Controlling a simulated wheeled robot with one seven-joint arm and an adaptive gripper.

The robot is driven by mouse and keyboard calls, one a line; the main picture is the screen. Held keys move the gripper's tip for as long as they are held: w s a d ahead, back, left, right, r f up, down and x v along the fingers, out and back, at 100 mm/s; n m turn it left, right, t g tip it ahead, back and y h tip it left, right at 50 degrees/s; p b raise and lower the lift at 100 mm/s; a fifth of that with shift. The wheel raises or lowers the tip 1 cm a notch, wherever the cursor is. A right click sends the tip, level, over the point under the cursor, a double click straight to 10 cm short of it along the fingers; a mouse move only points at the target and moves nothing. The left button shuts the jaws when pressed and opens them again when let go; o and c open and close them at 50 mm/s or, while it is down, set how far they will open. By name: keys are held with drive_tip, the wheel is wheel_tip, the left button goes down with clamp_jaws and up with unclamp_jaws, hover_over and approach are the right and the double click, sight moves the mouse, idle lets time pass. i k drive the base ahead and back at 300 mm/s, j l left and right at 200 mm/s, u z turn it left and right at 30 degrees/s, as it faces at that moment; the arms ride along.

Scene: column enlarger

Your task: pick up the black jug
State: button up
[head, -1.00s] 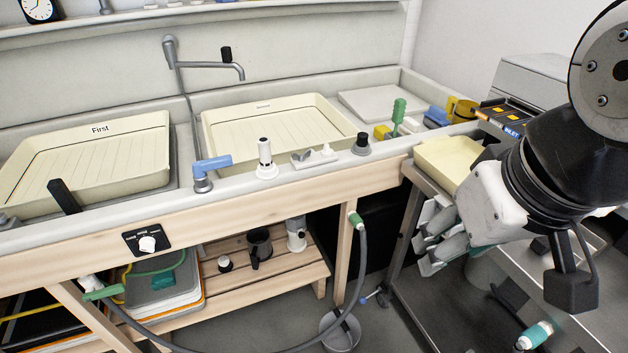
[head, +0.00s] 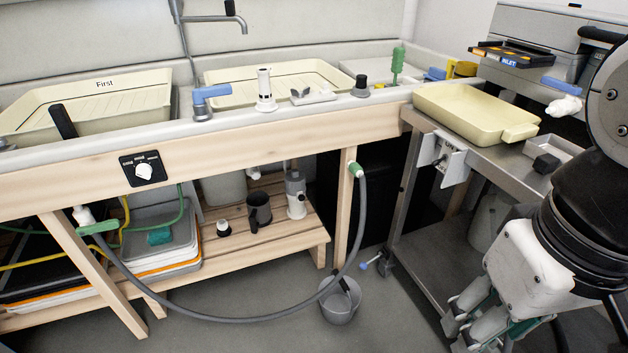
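The black jug (head: 258,208) stands upright on the low wooden slatted shelf under the sink bench, its handle toward the viewer. It is between a small black-and-white item on its left and a grey-and-white item on its right. My gripper (head: 464,333) is at the lower right, pointing down and left, well to the right of the jug and apart from it. Its fingers look spread, with nothing seen between them, though the tips are near the bottom edge of the picture.
A grey hose (head: 300,316) hangs in a loop in front of the shelf (head: 292,235). A wooden leg (head: 344,215) and a grey bucket (head: 340,302) stand to the jug's right. A metal trolley (head: 415,235) carrying a cream tray (head: 470,108) is beside my arm.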

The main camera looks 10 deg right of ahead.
sight(258, 203)
drive_tip(key=i+j+z, duration=0.1)
drive_tip(key=j+z, duration=0.2)
drive_tip(key=j, duration=0.95)
drive_tip(key=j+z, duration=0.35)
drive_tip(key=j, duration=0.9)
drive_tip(key=k, duration=0.05)
